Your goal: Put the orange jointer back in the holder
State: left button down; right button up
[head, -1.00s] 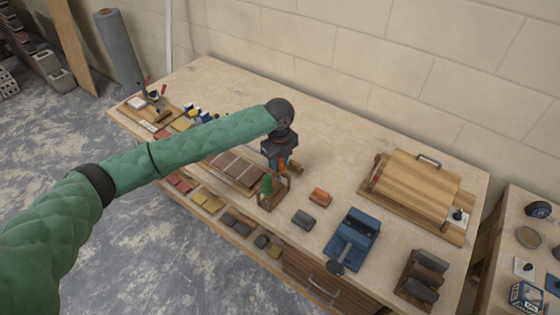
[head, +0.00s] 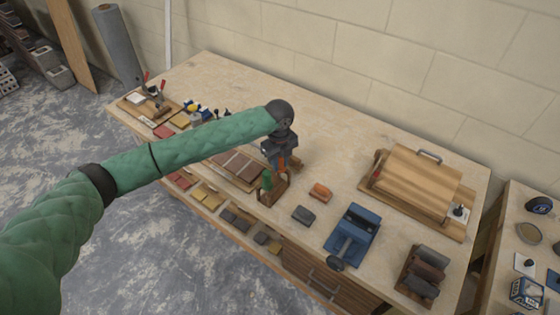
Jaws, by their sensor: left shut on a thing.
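My left gripper (head: 281,158) points down over the workbench, above and close to the far side of the small wooden holder (head: 271,196). It is shut on the orange jointer (head: 282,162), of which only a little orange shows below the dark jaws. A tool with a green handle (head: 267,180) stands upright in the holder. The lower end of the orange jointer is hidden, so I cannot tell whether it touches the holder. My right gripper is not in view.
An orange block (head: 320,192) and a grey block (head: 303,215) lie right of the holder. A blue vice-like tool (head: 351,235) stands beyond them. A tray of brown tiles (head: 237,169) lies left. The bench behind the gripper is clear.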

pick_arm(q)
jog(key=shift+f, duration=0.1)
jog(key=shift+f, duration=0.7)
jog(key=c, duration=0.6)
grip_release()
jog(key=shift+c, duration=0.2)
jog(key=shift+r+p, duration=1.8)
jog(key=shift+r, duration=2.2)
